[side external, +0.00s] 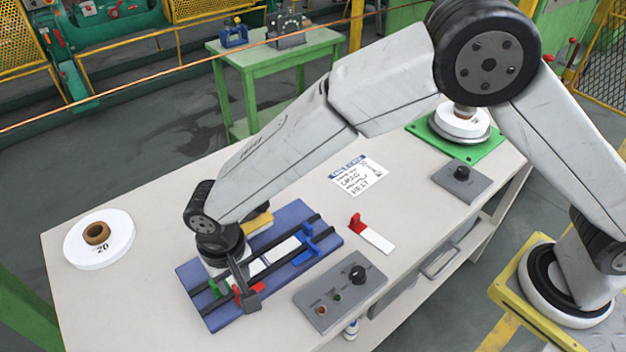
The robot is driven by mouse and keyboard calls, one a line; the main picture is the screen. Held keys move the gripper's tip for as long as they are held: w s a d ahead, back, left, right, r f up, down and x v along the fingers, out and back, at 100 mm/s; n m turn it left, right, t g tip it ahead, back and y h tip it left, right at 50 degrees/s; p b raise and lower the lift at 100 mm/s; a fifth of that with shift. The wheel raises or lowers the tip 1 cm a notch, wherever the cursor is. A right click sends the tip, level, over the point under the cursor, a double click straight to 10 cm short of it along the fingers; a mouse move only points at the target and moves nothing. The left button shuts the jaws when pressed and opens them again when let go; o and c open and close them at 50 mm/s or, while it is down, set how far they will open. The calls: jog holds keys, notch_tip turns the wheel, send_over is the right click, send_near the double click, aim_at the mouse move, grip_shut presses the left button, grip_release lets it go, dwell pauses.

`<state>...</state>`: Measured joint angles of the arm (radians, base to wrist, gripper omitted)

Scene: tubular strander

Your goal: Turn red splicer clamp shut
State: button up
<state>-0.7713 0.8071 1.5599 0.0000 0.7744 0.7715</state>
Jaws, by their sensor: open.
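The splicer is a blue base (292,212) with dark rails, lying on the bench. A red part (257,288), which looks like the red clamp, is at its near left end, mostly hidden by my gripper. I cannot tell how far it is turned. A green part (222,288) is beside it, and a blue clamp (308,241) stands towards the right end. A white strip (283,251) lies between the rails. My gripper (245,291) is open and low over the near left end, its dark fingers at the red part. Contact cannot be told.
A grey control box (328,307) with a black knob is close to the splicer's right. A red-and-white piece (374,236) lies behind the box. A white spool (75,250) is at far left, a paper sheet (358,176) at the back. The bench between spool and splicer is clear.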

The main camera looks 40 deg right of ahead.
aim_at(238, 292)
jog(key=shift+f, duration=2.2)
grip_shut()
